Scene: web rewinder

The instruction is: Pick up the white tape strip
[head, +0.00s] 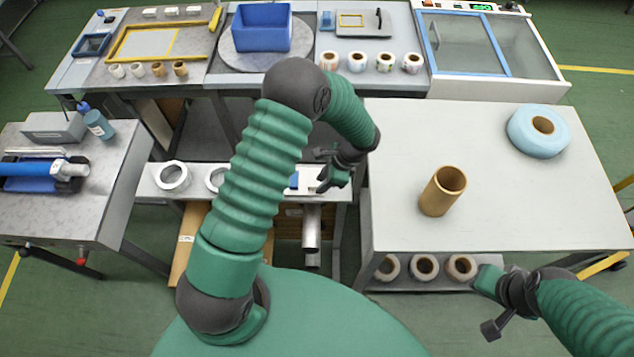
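My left gripper (326,171) hangs over the right end of a low narrow shelf in the middle of the head view. Its dark fingers look spread apart, with nothing clearly between them. A small white piece (308,176), possibly the white tape strip, shows beside the fingers, close to a small blue item (293,180). The gripper partly covers it, and I cannot tell whether they touch. My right gripper (489,300) is at the lower right, in front of the white table; its finger opening is unclear.
A brown cardboard core (436,196) stands on the white table (500,220), with a light blue roll (537,131) behind it. White rings (172,177) lie on the low shelf (150,190). A grey bench (115,210) with a blue roller stands left. A long workbench runs behind.

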